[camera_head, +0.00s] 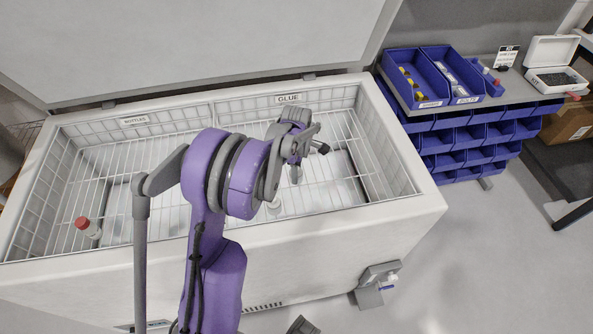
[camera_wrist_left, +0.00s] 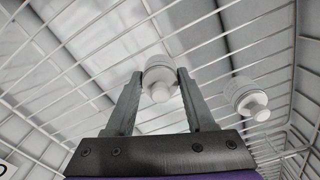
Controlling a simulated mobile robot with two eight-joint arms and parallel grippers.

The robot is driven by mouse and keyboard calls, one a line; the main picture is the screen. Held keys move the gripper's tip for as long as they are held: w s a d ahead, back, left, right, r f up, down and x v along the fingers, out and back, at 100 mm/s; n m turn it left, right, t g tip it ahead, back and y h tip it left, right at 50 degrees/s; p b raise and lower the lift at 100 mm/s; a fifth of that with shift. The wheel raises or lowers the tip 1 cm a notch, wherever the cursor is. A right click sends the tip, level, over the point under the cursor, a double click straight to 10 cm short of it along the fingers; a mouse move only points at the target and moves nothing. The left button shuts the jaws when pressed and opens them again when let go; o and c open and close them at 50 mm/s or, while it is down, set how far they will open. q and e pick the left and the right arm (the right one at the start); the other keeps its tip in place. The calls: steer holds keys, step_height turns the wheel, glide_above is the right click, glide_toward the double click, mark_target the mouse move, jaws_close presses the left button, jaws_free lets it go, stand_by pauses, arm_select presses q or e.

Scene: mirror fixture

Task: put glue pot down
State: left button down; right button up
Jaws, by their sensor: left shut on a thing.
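In the left wrist view my left gripper (camera_wrist_left: 157,85) is shut on a white glue pot (camera_wrist_left: 160,68) with a rounded knob, held between the fingertips. Basket wires show close behind it; I cannot tell whether it touches them. A second white pot (camera_wrist_left: 246,92) stands to its right, apart from the fingers.
The open white chest (camera_head: 330,235) has raised rims around the baskets. A red-capped bottle (camera_head: 88,227) lies in the left basket. Blue bins (camera_head: 416,83) stand on a shelf at right, near a white box (camera_head: 555,55). Much of the right basket looks free.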

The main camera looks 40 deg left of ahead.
arm_select(q)
steer(key=shift+f, duration=0.25)
steer(key=shift+c, duration=1.3)
jaws_free()
steer(key=shift+r, duration=0.1)
steer(key=shift+r, duration=0.1)
steer(key=shift+r, duration=0.35)
step_height(320, 180, up, 12)
steer(key=p, duration=0.1)
steer(key=shift+f, duration=0.25)
